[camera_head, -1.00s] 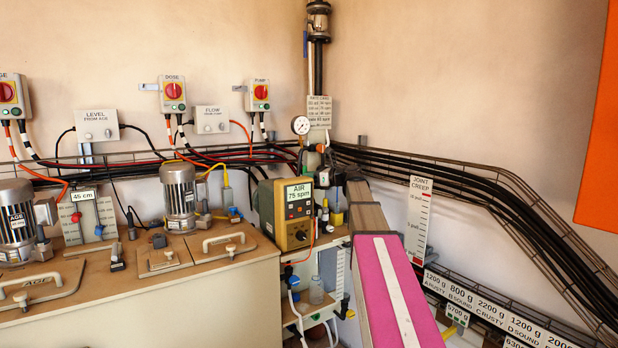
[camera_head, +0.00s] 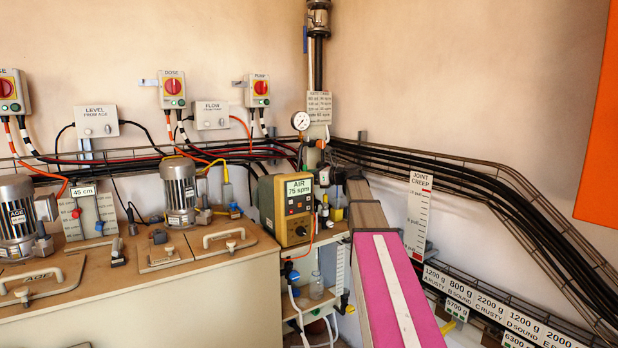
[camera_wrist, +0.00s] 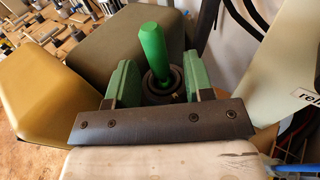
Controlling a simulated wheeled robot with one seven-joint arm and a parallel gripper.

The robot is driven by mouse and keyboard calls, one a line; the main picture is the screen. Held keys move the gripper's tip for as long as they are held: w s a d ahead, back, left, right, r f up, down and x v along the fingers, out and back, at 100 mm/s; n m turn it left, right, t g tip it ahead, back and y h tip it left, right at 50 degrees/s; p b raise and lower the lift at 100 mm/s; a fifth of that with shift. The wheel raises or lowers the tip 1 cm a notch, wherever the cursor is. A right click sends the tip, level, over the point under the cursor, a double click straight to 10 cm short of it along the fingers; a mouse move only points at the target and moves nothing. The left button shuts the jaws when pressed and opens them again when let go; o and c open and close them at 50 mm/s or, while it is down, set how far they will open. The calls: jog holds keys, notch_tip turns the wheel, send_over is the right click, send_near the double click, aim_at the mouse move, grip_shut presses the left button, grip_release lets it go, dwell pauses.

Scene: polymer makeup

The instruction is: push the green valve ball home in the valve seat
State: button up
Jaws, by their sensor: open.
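A bright green rod-like piece with a rounded end (camera_wrist: 152,48) stands up in the wrist view, probably the green valve ball's piece. Its lower end meets a dark round ring (camera_wrist: 176,84), which may be the valve seat. How deep it sits, I cannot tell. My gripper (camera_wrist: 160,64) is open, with one green finger left of the rod and the other right of it. Gaps show on both sides, and the gripper holds nothing. In the head view I cannot make out the gripper, the ball or the seat.
In the head view, a bench (camera_head: 220,272) with motors and lids fills the left. A yellow AIR unit (camera_head: 288,211) and narrow shelves stand mid-picture. Cable trays (camera_head: 470,185) run along the right wall, above several weight labels (camera_head: 480,301). Tan (camera_wrist: 38,82) and dark (camera_wrist: 115,42) blocky shapes crowd the wrist view.

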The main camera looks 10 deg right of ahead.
jog(key=f+v, duration=0.1)
jog(key=v, duration=0.9)
jog(key=shift+s+d+r, duration=0.2)
jog(key=shift+d+r, duration=0.15)
jog(key=shift+r, duration=0.2)
